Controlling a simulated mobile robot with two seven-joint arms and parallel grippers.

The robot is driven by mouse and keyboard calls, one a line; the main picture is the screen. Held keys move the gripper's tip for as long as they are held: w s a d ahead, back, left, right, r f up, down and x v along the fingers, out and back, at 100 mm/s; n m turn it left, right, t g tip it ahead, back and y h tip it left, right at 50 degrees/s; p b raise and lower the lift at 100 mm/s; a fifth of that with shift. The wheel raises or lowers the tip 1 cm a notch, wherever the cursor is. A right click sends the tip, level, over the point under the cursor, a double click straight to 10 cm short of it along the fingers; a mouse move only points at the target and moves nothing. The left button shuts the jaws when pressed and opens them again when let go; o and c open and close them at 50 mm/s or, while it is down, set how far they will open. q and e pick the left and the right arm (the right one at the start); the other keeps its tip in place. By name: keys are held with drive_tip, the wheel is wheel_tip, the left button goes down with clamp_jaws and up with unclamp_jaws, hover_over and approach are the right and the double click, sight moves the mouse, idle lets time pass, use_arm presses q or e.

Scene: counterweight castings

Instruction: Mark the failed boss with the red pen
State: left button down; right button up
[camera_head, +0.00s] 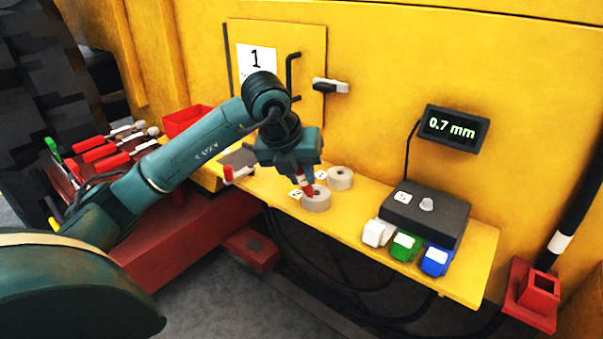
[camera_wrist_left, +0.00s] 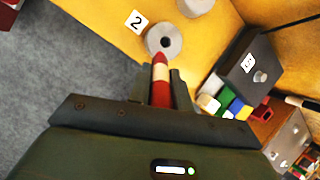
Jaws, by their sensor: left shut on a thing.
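My left gripper (camera_head: 303,170) is shut on a red pen with a pale band (camera_head: 304,184), held pointing down; the pen also shows in the left wrist view (camera_wrist_left: 160,82). The tip is at the near edge of a round grey boss (camera_head: 317,202) with a dark central hole, beside a tag reading 2 (camera_wrist_left: 137,21). This boss (camera_wrist_left: 164,41) shows no clear red mark. I cannot tell whether the tip touches it. A second grey boss (camera_head: 341,178) stands behind it, with its own small tag (camera_head: 321,174). My right gripper is not in view.
A display (camera_head: 453,128) reads 0.7 mm above a dark box (camera_head: 425,215) with a knob. White (camera_head: 377,232), green (camera_head: 405,246) and blue (camera_head: 436,260) blocks line the front of the yellow shelf (camera_head: 477,278). Red-handled tools (camera_head: 100,152) lie left. The yellow wall closes the back.

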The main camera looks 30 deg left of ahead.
use_arm(q)
drive_tip(key=shift+a+f, duration=0.1)
drive_tip(key=shift+a, duration=0.4)
idle(1.1)
idle(0.3)
drive_tip(key=shift+r+p, duration=2.15)
drive_tip(key=shift+r, duration=0.95)
drive_tip(key=shift+d, duration=0.1)
